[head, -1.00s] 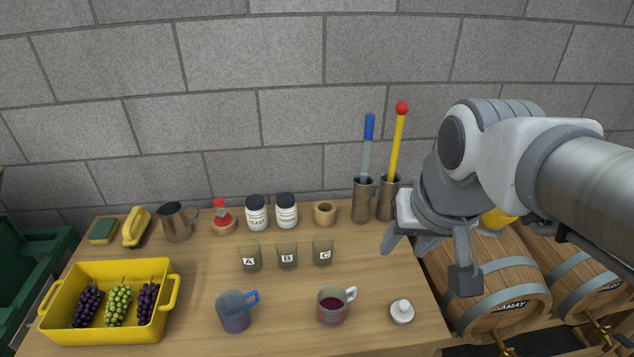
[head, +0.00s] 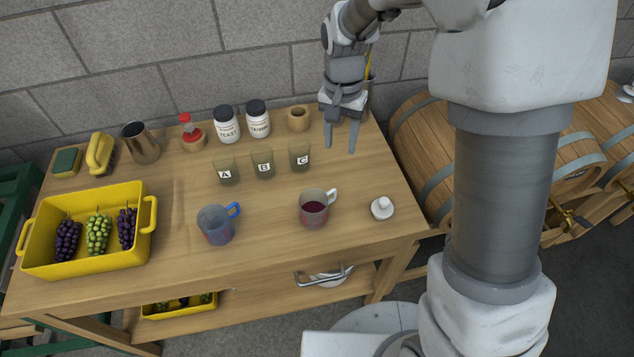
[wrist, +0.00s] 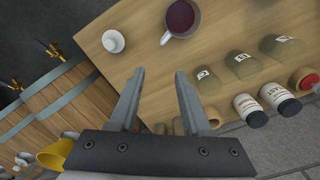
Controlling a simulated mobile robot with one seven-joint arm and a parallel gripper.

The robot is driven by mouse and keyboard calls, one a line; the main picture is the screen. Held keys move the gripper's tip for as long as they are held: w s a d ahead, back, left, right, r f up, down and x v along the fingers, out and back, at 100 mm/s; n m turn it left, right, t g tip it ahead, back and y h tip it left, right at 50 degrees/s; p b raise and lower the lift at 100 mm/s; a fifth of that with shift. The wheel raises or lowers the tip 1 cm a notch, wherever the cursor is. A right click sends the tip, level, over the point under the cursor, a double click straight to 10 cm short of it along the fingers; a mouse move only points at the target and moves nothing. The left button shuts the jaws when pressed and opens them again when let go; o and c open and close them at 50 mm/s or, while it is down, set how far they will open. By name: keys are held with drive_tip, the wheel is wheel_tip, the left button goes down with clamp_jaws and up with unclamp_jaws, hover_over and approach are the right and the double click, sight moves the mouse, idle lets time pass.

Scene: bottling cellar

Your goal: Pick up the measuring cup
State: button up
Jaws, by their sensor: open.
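Two cups with handles stand upright on the wooden table. One is a clear grey-blue cup with a blue handle (head: 214,226); the other is a clear cup with a pale handle and dark red liquid (head: 313,209). I cannot tell which is the measuring cup. The red-liquid cup also shows at the top of the wrist view (wrist: 182,17); the blue-handled one does not. My gripper (head: 341,149) is open and empty, pointing down above the table's back right. It is behind the red-liquid cup and apart from it, and farther from the blue-handled cup.
A white knob-topped piece (head: 382,208) sits right of the red-liquid cup. Beakers A (head: 226,173), B (head: 263,165) and C (head: 299,158) stand behind the cups. A yellow tub (head: 85,263) with grapes is at left. Barrels (head: 425,150) stand right. The table's front strip is clear.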

approach(335, 190)
wheel_tip(335, 190, down, 5)
drive_tip(key=w, duration=0.1)
drive_tip(key=shift+s+f, duration=0.15)
drive_tip(key=shift+f, duration=1.3)
drive_tip(key=shift+s+f, duration=0.15)
drive_tip(key=shift+f, duration=1.35)
clamp_jaws()
